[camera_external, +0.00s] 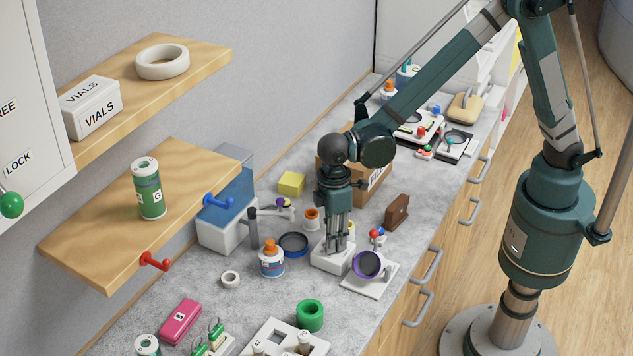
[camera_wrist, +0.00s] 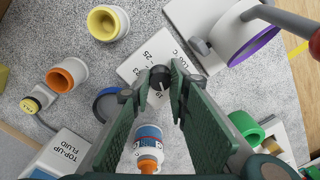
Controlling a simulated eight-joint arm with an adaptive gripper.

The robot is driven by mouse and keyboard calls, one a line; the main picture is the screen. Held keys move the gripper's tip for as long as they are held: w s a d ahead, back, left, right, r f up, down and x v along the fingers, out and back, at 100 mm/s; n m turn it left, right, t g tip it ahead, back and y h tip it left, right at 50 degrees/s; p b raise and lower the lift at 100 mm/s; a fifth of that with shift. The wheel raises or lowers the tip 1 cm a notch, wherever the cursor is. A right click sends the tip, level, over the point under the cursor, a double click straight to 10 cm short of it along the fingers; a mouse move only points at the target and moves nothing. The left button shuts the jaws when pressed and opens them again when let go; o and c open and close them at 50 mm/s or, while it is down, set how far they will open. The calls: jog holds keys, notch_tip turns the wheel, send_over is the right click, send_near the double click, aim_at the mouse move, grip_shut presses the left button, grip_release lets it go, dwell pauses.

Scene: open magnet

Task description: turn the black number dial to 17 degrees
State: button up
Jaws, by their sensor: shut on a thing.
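The black number dial (camera_wrist: 160,77) is a small round knob with a light pointer mark, on a white plate (camera_wrist: 143,58) with printed numbers, of which 25 can be read. In the external view the white base (camera_external: 330,258) stands on the grey counter, and my gripper hides the dial. My gripper (camera_external: 338,246) points straight down over it. In the wrist view my gripper (camera_wrist: 154,88) has its two green fingers on either side of the dial, shut on it. The exact angle of the pointer cannot be read.
A purple-rimmed ring on a stand (camera_external: 368,265) is close on the right. A blue-black round dish (camera_external: 293,244) and an orange-capped bottle (camera_external: 271,260) are close on the left. A green ring (camera_external: 310,316) lies nearer the front. A cardboard box (camera_external: 378,184) stands behind.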

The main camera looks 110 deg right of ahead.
jog(key=n+b, duration=0.1)
jog(key=n, duration=0.4)
jog(key=shift+w, duration=0.1)
dwell(0.3)
jog(key=o, duration=0.9)
jog(key=shift+r, duration=0.1)
jog(key=shift+d+r, duration=0.2)
jog(key=shift+r, duration=5.75)
jog(key=shift+w, duration=0.1)
